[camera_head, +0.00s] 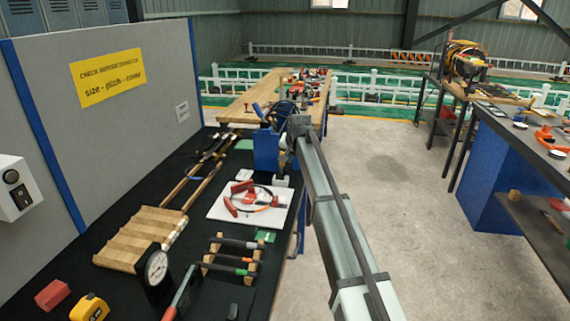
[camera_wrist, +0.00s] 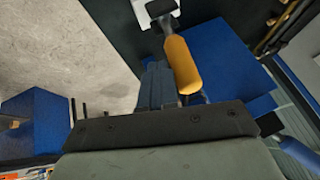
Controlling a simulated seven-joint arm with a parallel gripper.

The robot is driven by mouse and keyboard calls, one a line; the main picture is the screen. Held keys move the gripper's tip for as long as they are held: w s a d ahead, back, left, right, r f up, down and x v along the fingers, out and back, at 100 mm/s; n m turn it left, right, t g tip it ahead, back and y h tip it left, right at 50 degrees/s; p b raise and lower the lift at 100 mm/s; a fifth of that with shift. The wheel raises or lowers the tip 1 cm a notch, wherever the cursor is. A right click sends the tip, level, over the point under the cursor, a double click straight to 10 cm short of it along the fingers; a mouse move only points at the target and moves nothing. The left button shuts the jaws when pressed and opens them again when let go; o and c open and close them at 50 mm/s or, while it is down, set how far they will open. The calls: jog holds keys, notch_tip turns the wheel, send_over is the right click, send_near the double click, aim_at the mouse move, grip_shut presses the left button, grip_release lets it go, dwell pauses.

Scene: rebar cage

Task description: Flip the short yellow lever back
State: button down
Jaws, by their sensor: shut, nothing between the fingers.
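The short yellow lever (camera_wrist: 182,66) shows in the wrist view as a rounded orange-yellow grip on a dark stem, in front of a blue body (camera_wrist: 222,62). My gripper (camera_wrist: 157,68) is shut and empty, its fingers just left of the yellow grip. I cannot tell whether they touch it. In the head view the blue machine (camera_head: 266,150) stands at the bench's far right edge, with the end of my arm over its right side.
A white board (camera_head: 222,211) with red-handled tools lies in front of the machine. A wooden block rack (camera_head: 135,238), a dial gauge (camera_head: 156,267) and a tool rack (camera_head: 232,258) stand nearer. A grey partition (camera_head: 110,120) borders the bench.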

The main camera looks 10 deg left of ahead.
jog(key=shift+a, duration=1.25)
jog(key=shift+r, duration=0.1)
notch_tip(320, 180, up, 6)
jog(key=d, duration=0.2)
dwell(0.7)
